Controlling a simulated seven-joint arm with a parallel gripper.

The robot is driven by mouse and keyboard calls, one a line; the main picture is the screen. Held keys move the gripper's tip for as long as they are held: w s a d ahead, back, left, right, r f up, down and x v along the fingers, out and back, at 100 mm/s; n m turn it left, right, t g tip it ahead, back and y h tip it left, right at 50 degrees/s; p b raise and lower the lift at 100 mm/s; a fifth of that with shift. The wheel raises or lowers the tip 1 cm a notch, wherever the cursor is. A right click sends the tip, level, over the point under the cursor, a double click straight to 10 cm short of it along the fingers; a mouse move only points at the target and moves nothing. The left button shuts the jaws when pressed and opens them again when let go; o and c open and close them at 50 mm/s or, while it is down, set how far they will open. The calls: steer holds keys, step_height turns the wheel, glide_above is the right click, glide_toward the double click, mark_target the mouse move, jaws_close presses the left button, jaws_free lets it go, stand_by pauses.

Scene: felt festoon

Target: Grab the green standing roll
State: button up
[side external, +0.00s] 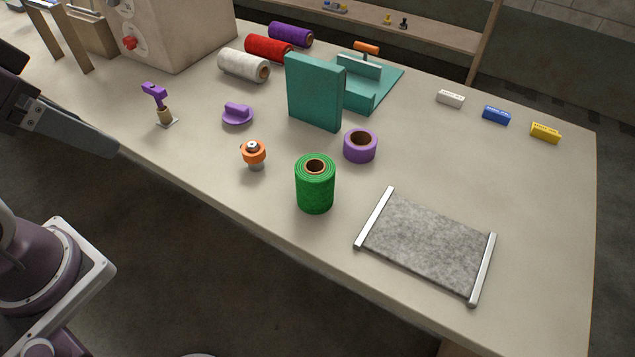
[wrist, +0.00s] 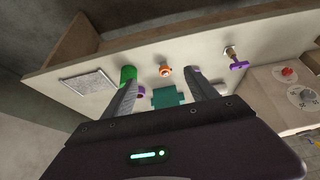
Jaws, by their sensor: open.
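The green standing roll (side external: 315,184) stands upright near the front edge of the table, its brown core showing on top. In the wrist view the green roll (wrist: 128,74) shows just beyond the tip of the left finger, with a gap in depth that I cannot judge. My gripper (wrist: 160,92) is open and empty, its two grey fingers spread apart. In the side view only part of my arm shows at the left edge, well away from the roll.
A purple tape roll (side external: 360,146) stands close behind the green roll, and an orange-topped object (side external: 254,153) to its left. A teal block (side external: 315,92) stands further back. A grey felt mat with metal bars (side external: 426,243) lies to the right. White, red and purple rolls (side external: 268,49) lie at the back.

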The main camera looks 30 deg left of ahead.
steer(key=o, duration=0.5)
